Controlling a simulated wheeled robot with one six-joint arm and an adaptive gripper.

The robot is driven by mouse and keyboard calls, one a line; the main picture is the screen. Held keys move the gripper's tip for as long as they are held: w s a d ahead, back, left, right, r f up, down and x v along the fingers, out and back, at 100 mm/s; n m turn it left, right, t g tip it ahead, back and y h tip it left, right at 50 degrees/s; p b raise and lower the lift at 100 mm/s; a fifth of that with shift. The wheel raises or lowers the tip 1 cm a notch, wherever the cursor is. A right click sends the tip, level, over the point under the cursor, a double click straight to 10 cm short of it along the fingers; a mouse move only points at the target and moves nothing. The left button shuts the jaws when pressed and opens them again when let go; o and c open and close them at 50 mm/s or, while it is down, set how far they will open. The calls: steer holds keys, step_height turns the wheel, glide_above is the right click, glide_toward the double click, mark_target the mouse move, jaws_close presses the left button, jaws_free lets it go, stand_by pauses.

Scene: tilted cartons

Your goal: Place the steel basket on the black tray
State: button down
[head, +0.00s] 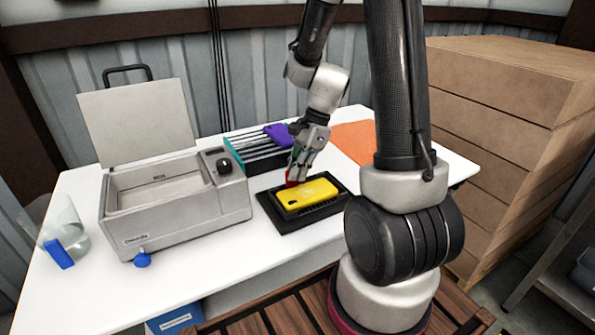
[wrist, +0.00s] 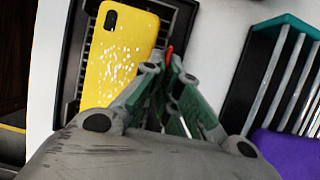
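The black tray (head: 282,221) lies on the white table; its rim also shows in the wrist view (wrist: 72,50). A dark ribbed basket, which I take as the steel basket (head: 333,206), is within the tray's outline, and its bars show in the wrist view (wrist: 88,62). A yellow phone case (head: 307,193) lies flat in it and hides most of it. My gripper (head: 294,176) points down at the basket's back edge. Its fingers close together around a red piece (wrist: 170,50), apparently the basket's handle. Whether the basket touches the tray is hidden.
A grey water bath (head: 185,213) with its lid raised stands left. A teal-ended rack (head: 255,147) with steel rods and a purple case (head: 280,135) is behind the tray. An orange mat (head: 352,140) lies back right. A clear beaker (head: 75,240) stands far left.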

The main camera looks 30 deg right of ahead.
steer(key=c, duration=1.6)
jaws_free()
steer(key=shift+f, duration=0.1)
steer(key=shift+c, duration=0.2)
steer(key=v, duration=1.2)
steer(key=s+r+n+t+h, duration=0.2)
steer(key=s+r+n, duration=0.2)
steer(key=s+n, duration=0.4)
steer(key=s+a+r+n+t+h, duration=0.1)
steer(key=s+r+n, duration=0.3)
steer(key=s+n, duration=0.4)
steer(key=shift+r+n+t+h, duration=0.35)
steer(key=shift+n+t+h, duration=0.45)
steer(key=shift+n, duration=0.2)
steer(key=shift+a, duration=0.1)
